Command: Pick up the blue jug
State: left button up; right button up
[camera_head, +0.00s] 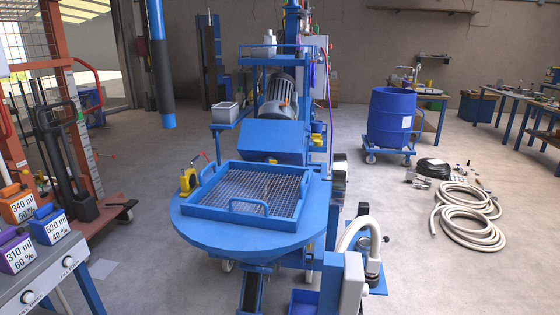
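The blue jug (42,218) stands upright at the lower left, on a grey-topped bench (45,278). It has a white label reading "520 ml 40 %". A purple jug (8,238) labelled "310 ml 60 %" stands to its left, close to it. An orange jug (10,191) labelled "340 ml 50 %" stands behind them, partly cut off by the picture edge. Neither of my grippers shows in the head view, and nothing is seen touching the blue jug.
A blue mixer with a round table (200,228) and a grid-covered frame (250,190) fills the middle. An orange lifting frame (88,150) stands behind the jugs. A blue drum (390,118) and coiled hoses (468,215) are at the right. Floor is clear between bench and mixer.

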aim_at(316, 125)
jog(key=l+z, duration=0.2)
jog(key=l, duration=0.7)
jog(key=k+l+u, duration=0.15)
jog(key=l, duration=0.8)
jog(key=l+u, duration=0.3)
jog(key=l, duration=0.15)
jog(key=l+u, duration=0.25)
jog(key=l, duration=0.15)
jog(key=l+u, duration=0.45)
jog(key=k+l+u, duration=0.1)
jog(key=l+u, duration=0.15)
jog(key=u, duration=0.15)
jog(key=i+l+u, duration=0.1)
jog(key=l+u, duration=0.65)
jog(key=i+l+u, duration=0.1)
jog(key=l+u, duration=0.2)
jog(key=l, duration=2.45)
jog(key=u, duration=0.05)
